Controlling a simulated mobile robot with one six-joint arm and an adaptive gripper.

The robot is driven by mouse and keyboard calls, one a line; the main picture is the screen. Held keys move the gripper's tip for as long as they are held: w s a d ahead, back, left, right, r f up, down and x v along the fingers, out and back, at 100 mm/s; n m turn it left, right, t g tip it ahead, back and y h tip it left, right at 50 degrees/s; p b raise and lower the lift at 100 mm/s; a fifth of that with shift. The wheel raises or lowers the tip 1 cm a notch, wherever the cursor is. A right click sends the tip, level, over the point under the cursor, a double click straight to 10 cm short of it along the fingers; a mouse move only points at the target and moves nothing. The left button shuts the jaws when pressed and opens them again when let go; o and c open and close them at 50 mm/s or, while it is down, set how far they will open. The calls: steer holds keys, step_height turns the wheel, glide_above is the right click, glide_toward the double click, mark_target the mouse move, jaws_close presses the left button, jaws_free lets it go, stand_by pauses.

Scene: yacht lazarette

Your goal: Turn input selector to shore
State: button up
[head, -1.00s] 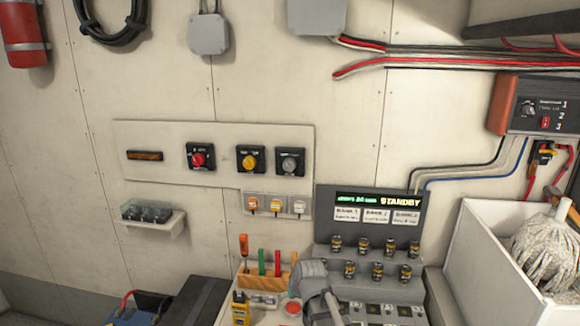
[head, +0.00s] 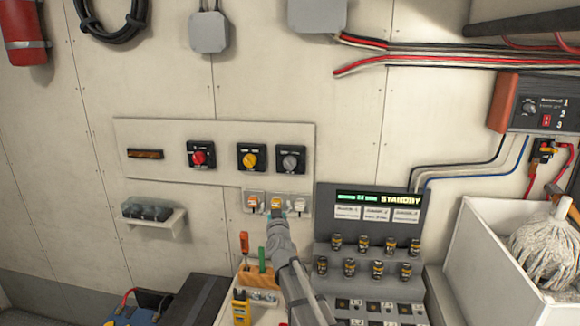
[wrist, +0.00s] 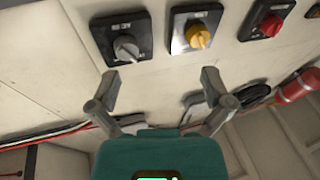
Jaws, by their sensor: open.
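The wall panel (head: 222,135) carries a red knob (head: 199,159), a yellow knob (head: 249,160) and a grey knob (head: 290,161), each on a black plate. Their labels are too small to read, so I cannot tell which is the input selector. My gripper (head: 277,214) is in front of the small covered switches (head: 254,202), below the yellow and grey knobs. In the wrist view my gripper (wrist: 160,78) is open and empty. The grey knob (wrist: 126,48) and yellow knob (wrist: 197,36) lie beyond the fingertips, apart from them; the red knob (wrist: 271,25) is farther right.
A console (head: 370,245) reading STANDBY, with several dark cylinders, stands right of my arm. A white bin (head: 470,255) holds a mop. A tool rack (head: 250,277) is below, and a small shelf (head: 150,220) at left. The wall between shelf and switches is clear.

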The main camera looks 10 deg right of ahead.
mark_target(289, 168)
steer(key=shift+w+d+r+m+t+h, duration=0.1)
steer(key=shift+d+r+m+t+h, duration=0.1)
steer(key=shift+d+r+m+h, duration=0.6)
steer(key=shift+w+d+r+m+t+h, duration=0.15)
steer(key=shift+r+m+h, duration=0.3)
steer(key=shift+h, duration=0.75)
steer(key=shift+s+d+r+m+t+h, duration=0.1)
steer(key=shift+d+r+m+t+h, duration=0.3)
steer(key=shift+h, duration=0.6)
steer(key=shift+w+r+m, duration=0.15)
steer(key=shift+m, duration=0.1)
steer(key=p+x, duration=0.5)
steer(key=x, duration=0.8)
steer(key=shift+w+d, duration=0.15)
steer(key=shift+w, duration=0.2)
steer(key=c, duration=1.1)
steer(key=shift+c, duration=0.2)
